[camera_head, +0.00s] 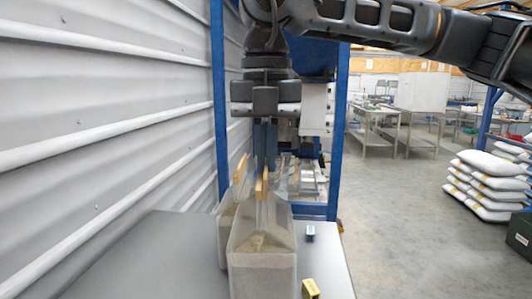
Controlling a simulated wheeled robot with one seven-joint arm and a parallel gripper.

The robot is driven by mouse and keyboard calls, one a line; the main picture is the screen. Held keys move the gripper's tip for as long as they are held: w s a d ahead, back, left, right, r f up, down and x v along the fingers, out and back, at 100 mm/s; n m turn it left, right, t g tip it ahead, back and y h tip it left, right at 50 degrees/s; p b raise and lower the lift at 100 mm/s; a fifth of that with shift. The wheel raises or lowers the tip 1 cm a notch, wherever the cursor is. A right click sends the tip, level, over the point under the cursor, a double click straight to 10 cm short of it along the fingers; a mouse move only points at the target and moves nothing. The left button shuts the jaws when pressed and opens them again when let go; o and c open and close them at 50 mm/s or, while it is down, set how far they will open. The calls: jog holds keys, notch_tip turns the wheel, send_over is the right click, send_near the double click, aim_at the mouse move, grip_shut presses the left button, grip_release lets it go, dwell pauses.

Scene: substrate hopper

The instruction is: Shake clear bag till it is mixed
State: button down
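Two clear bags stand close together on the grey table (150,262). The nearer clear bag (262,268) is upright, with pale grainy matter inside and a tan strip (264,185) along its peaked top. The other clear bag (225,225) is behind it to the left, partly hidden, with a tan strip (240,168) too. My gripper (265,165) points straight down at the top of the nearer bag. Its two dark fingers are close together, and their tips overlap the clear film and strip. I cannot tell whether they pinch the bag.
A yellow block (311,289) and a small blue-grey block (310,233) lie right of the bags. A ribbed wall (110,120) runs close on the left. A blue frame (338,150) stands behind. Stacked white sacks (490,185) are far right, with open floor between.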

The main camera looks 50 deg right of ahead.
jog(key=shift+r+p, duration=1.05)
jog(key=shift+r, duration=1.9)
